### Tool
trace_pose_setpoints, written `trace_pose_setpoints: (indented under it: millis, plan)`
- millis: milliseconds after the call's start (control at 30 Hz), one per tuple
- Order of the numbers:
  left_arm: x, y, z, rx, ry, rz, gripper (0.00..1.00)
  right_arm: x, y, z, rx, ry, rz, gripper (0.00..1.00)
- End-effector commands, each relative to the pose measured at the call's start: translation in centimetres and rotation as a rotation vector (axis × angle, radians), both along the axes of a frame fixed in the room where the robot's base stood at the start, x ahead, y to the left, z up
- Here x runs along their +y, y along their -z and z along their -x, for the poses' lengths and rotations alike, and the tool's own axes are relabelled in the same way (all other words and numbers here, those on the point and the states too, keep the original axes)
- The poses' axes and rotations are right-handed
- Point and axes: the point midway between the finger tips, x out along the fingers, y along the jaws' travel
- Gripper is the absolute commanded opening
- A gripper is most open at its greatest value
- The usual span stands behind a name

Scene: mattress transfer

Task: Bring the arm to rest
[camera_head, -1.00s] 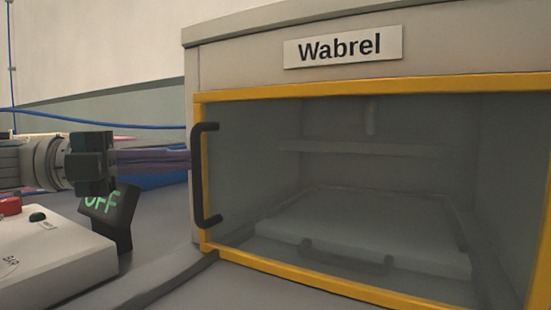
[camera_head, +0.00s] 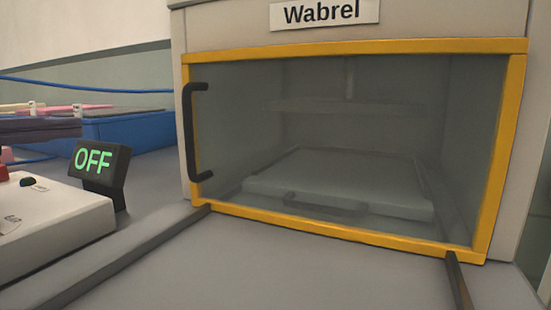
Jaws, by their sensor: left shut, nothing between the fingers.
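My left gripper (camera_head: 76,128) shows only as dark, closed fingers coming in from the left edge. It is shut and empty, above the white control box and well to the left of the cabinet. The rest of my left arm is out of the picture. My right gripper is not in view. The cabinet (camera_head: 230,22) labelled "Wabrel" has a glass door with a yellow frame (camera_head: 340,234), which looks closed. Its black handle (camera_head: 190,132) is on the left side, apart from my gripper. A pale slab-like tray (camera_head: 340,180) with a handle is behind the glass.
A white control box (camera_head: 50,225) stands at the lower left, with a sign (camera_head: 98,162) reading "OFF" in green beside it. A blue container (camera_head: 130,132) is behind. Dark rails (camera_head: 110,258) run along the grey surface, which is clear in front of the cabinet.

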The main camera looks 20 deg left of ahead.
Motion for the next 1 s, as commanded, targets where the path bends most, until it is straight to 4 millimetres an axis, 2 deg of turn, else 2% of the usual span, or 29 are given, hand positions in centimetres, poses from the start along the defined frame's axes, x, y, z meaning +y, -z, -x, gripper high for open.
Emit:
trace_pose_setpoints:
  millis: [167, 333, 433, 533, 667, 800, 867, 1000]
  plan:
    - [-2.1, -0.8, -2.4, 0.046, -0.101, 0.091, 0.0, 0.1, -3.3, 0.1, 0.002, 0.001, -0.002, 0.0]
    - [-5.6, -1.3, -5.5, 0.185, -0.342, 0.275, 0.0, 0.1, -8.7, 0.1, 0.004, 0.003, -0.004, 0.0]
    - [-7.3, -1.0, -6.0, 0.317, -0.52, 0.394, 0.0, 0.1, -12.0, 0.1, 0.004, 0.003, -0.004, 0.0]
    - [-8.7, -0.5, -5.3, 0.468, -0.695, 0.498, 0.0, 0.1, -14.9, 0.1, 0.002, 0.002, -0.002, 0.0]
    - [-10.6, -0.2, -2.3, 0.702, -0.92, 0.608, 0.0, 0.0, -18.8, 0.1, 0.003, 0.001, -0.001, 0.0]
    - [-12.9, -0.5, 3.2, 0.995, -1.154, 0.689, 0.0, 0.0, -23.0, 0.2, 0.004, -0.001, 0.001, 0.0]
    - [-13.9, -0.9, 6.0, 1.116, -1.239, 0.708, 0.0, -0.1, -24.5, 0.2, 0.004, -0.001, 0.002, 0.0]
    - [-16.2, -2.7, 12.3, 1.376, -1.4, 0.72, 0.0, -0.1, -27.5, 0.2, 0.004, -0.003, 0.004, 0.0]
